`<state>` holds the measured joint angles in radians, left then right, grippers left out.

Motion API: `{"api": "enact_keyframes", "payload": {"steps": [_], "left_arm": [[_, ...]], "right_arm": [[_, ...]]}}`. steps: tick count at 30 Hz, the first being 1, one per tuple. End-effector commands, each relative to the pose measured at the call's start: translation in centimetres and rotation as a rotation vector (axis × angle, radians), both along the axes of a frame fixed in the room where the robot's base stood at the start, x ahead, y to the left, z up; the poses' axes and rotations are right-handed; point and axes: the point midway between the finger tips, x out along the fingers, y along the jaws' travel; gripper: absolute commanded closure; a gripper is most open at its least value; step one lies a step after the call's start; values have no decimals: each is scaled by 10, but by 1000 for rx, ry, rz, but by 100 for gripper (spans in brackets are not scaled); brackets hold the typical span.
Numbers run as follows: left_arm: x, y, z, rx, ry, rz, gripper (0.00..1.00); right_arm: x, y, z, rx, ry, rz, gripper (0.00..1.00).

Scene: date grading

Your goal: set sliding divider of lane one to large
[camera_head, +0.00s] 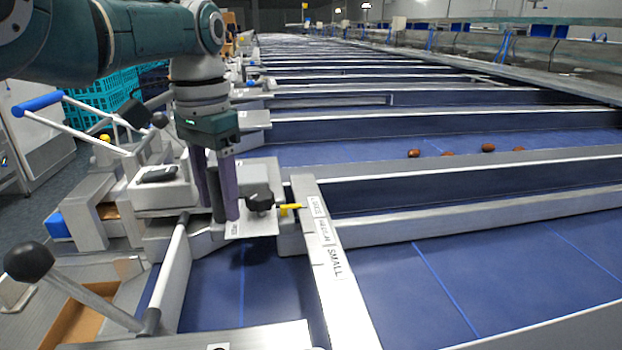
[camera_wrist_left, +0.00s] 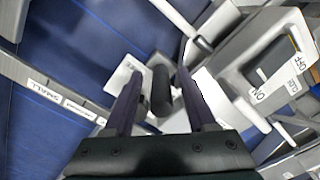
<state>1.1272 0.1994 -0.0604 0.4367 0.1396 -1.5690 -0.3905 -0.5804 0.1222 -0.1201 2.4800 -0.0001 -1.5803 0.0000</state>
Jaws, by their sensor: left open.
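The sliding divider of lane one carries a black knob (camera_head: 260,201) and a yellow pointer (camera_head: 291,206). The pointer lies beside the far label of the scale bar (camera_head: 325,255), whose near label reads SMALL; the far label is too small to read surely. My left gripper (camera_head: 219,210) points down, open, just left of the knob in the head view. In the left wrist view the black knob (camera_wrist_left: 161,90) appears between the two spread fingers of my left gripper (camera_wrist_left: 157,80); I cannot tell whether they touch it. My right gripper is out of view.
A black-balled lever (camera_head: 28,262) stands at the near left. A blue-handled white frame (camera_head: 38,104) is at the left. Several dates (camera_head: 447,153) lie on a blue lane at the right. Metal lane walls run into the distance.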

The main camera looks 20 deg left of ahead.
Motion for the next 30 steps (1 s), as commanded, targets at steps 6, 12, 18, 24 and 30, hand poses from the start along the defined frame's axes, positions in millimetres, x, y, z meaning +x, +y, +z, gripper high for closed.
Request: {"api": "enact_keyframes", "payload": {"steps": [6,12,18,24,30], "left_arm": [[1,0,21,0,-3,0,44],[1,0,60,1,-5,0,44],[0,0,90,0,-3,1,44],[0,0,100,0,0,1,44],[0,0,100,0,0,0,44]], "right_arm": [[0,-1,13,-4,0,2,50],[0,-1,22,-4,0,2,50],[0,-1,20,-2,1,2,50],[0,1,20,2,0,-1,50],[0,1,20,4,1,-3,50]]}}
